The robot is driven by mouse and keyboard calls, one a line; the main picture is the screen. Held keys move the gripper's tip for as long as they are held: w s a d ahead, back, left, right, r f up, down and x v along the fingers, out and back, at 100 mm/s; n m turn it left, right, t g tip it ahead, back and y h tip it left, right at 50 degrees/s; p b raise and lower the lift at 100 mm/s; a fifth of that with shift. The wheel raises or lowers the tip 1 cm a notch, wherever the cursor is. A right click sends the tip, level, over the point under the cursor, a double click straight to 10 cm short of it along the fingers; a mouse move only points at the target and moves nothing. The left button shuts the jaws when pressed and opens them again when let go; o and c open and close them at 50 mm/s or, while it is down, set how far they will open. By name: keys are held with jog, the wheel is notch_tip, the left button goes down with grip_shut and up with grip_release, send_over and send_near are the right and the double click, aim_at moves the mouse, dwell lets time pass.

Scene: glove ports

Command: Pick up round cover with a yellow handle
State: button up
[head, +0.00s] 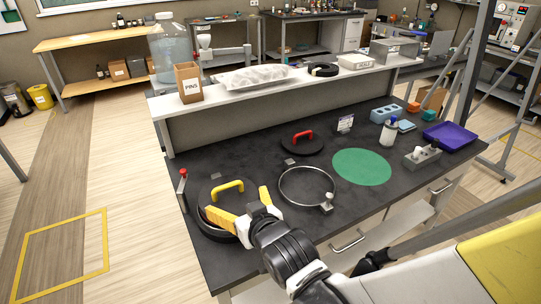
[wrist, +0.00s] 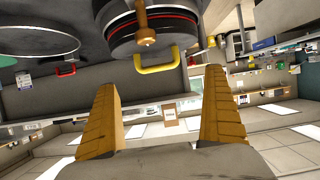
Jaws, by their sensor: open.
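The round black cover (head: 208,196) with a yellow handle (head: 228,187) sits at the left front of the dark bench, on a round black port. In the wrist view the cover (wrist: 120,35) is at the top, with its yellow handle (wrist: 158,66) beyond the fingertips. My gripper (head: 240,207) is open, with its yellow fingers near the handle's front right side and partly hiding the cover. In the wrist view the gap between my fingers (wrist: 160,92) is empty, and the handle appears apart from both fingers.
A silver ring (head: 282,181) with a clamp lies right of the cover. A black cover with a red handle (head: 302,135) is behind it. A red-tipped post (head: 183,174) stands at the left edge. A green disc (head: 362,167), bottle (head: 389,133) and purple tray (head: 452,136) are farther right.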

jog(key=b, duration=0.2)
send_near(228, 191)
jog(key=shift+w+a+r, duration=0.15)
jog(key=shift+w+a, duration=0.35)
jog(key=shift+a, duration=0.1)
jog(key=shift+w+a+r, duration=0.15)
jog(key=shift+w+a, duration=0.35)
jog(key=shift+a, duration=0.1)
jog(key=shift+w+a+f, duration=0.15)
jog(key=shift+w+f, duration=0.2)
jog(key=shift+w, duration=0.05)
jog(key=b+x, duration=0.2)
jog(key=x, duration=0.2)
jog(key=shift+w+f, duration=0.15)
jog(key=shift+f, duration=0.15)
jog(key=shift+r, duration=0.1)
jog(key=c, duration=1.3)
